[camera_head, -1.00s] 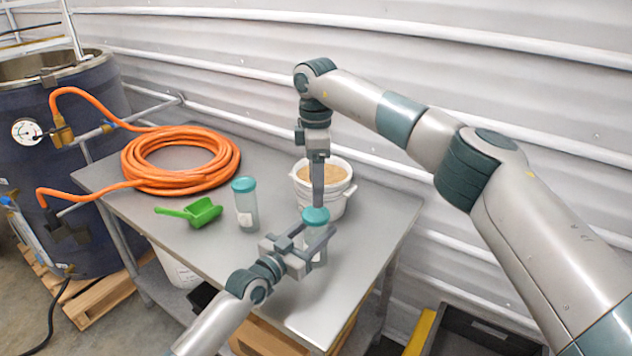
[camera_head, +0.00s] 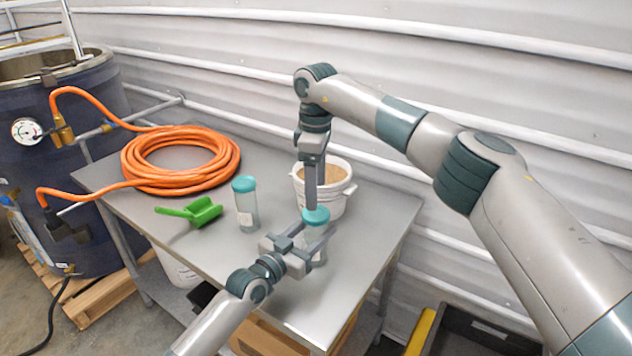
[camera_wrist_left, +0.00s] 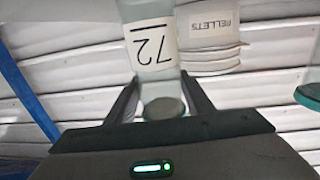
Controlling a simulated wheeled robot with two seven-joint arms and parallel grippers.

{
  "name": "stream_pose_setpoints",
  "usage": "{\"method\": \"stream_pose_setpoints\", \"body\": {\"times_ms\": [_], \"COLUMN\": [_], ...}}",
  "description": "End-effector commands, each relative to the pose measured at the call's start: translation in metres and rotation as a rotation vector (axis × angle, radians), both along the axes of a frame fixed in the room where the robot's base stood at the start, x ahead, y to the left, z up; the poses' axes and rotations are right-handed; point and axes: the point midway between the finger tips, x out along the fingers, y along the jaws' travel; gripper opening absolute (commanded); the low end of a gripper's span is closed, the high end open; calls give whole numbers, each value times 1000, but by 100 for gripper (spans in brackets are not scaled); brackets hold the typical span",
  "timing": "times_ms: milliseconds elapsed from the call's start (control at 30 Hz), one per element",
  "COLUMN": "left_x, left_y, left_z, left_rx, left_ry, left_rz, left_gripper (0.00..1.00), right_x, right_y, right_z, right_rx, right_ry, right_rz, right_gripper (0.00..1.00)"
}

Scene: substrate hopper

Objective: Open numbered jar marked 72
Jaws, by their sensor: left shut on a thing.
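A clear jar (camera_head: 318,254) with a teal lid (camera_head: 316,216) stands near the table's right side. In the left wrist view its label reads 72, upside down (camera_wrist_left: 152,45). My left gripper (camera_head: 312,246) is shut on this jar's body from the front; its fingers flank the jar in the wrist view (camera_wrist_left: 160,98). My right gripper (camera_head: 315,205) points straight down at the teal lid, its fingertips at the lid's back edge. Whether its fingers are closed on the lid is unclear from this angle. The lid sits on top of the jar.
A second teal-lidded jar (camera_head: 246,206) stands to the left. A green scoop (camera_head: 192,212) and a coiled orange hose (camera_head: 180,187) lie farther left. A white pellet bucket (camera_head: 340,204) stands behind the held jar. The metal table's (camera_head: 215,253) front strip is clear.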

Motion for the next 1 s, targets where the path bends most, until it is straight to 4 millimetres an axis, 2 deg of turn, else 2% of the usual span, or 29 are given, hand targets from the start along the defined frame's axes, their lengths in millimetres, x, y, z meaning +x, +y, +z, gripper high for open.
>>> {"method": "stream_pose_setpoints", "body": {"times_ms": [500, 700, 967, 1000], "left_x": [0, 0, 0, 0], "left_y": [0, 0, 0, 0], "left_z": [-1, -1, -1, -1], "left_rx": [1, 1, 1, 1], "left_ry": [1, 1, 1, 1], "left_rz": [0, 0, 0, 0], "left_gripper": [0, 0, 0, 0], "right_x": [0, 0, 0, 0], "right_y": [0, -1, 0, 0], "right_z": [-62, -70, -70, -70], "right_rx": [-1, -2, -1, -1], "right_ry": [2, 0, 1, 1], "right_rz": [0, 0, 0, 0], "right_gripper": [69, 69, 69, 59]}}
